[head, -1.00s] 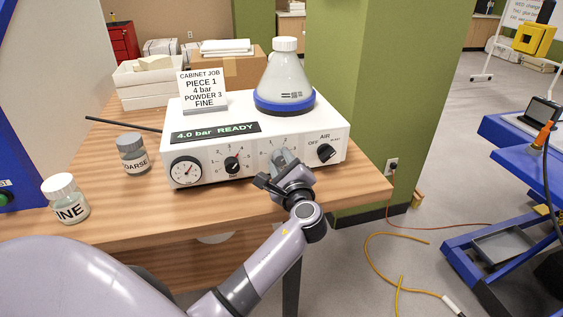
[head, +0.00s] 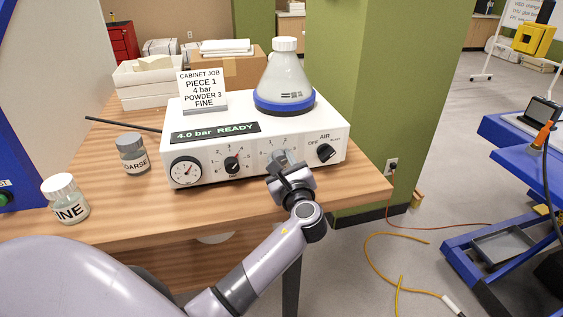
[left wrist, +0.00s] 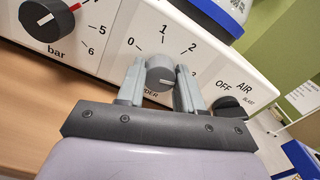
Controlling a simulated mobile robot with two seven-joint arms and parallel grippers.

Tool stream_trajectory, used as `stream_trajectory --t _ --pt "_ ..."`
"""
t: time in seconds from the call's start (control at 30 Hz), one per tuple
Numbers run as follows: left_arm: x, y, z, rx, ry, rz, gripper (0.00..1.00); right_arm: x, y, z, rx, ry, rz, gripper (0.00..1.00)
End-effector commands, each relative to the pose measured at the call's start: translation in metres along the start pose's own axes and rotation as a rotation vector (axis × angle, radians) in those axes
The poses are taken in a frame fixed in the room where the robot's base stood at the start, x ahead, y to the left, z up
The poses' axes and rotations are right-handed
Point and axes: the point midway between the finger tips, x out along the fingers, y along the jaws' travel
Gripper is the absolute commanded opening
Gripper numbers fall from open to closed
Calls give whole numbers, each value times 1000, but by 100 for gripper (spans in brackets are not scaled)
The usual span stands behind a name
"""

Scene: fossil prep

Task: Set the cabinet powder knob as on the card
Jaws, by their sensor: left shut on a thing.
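The white cabinet unit (head: 210,172) stands on the wooden table, its display reading "4.0 bar READY". The card (head: 203,92) on top reads "CABINET JOB, PIECE 1, 4 bar, POWDER 3, FINE". My left gripper (head: 282,160) is at the powder dial on the unit's front. In the left wrist view, its two grey fingers are shut on the sides of the grey powder knob (left wrist: 160,73). A short pale mark on the knob lies toward its lower right, near the partly hidden 3. The dial's 0, 1 and 2 are readable; the fingers cover part of the scale.
The black bar knob (head: 232,164) and AIR knob (head: 326,153) flank the powder dial. A blue-based flask (head: 285,82) stands on the unit. The COARSE jar (head: 133,153) and another jar (head: 65,198), its label ending "INE", stand left on the table.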

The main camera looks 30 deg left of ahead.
Motion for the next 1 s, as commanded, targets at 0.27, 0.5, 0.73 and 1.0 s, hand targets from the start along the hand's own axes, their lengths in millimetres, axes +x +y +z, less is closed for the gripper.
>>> stream_trajectory --t 0.27,0.5,0.73,1.0 --pt "1 -1 2 1 -4 -2 55 0 0 0 0 0 0 53" --pt "0 0 1 1 -2 -1 62 0 0 0 0 0 0 53" --pt "-15 0 -1 1 0 -1 62 2 0 2 0 0 0 53" --pt "-58 0 -1 0 0 -2 62 5 0 6 0 0 0 53"
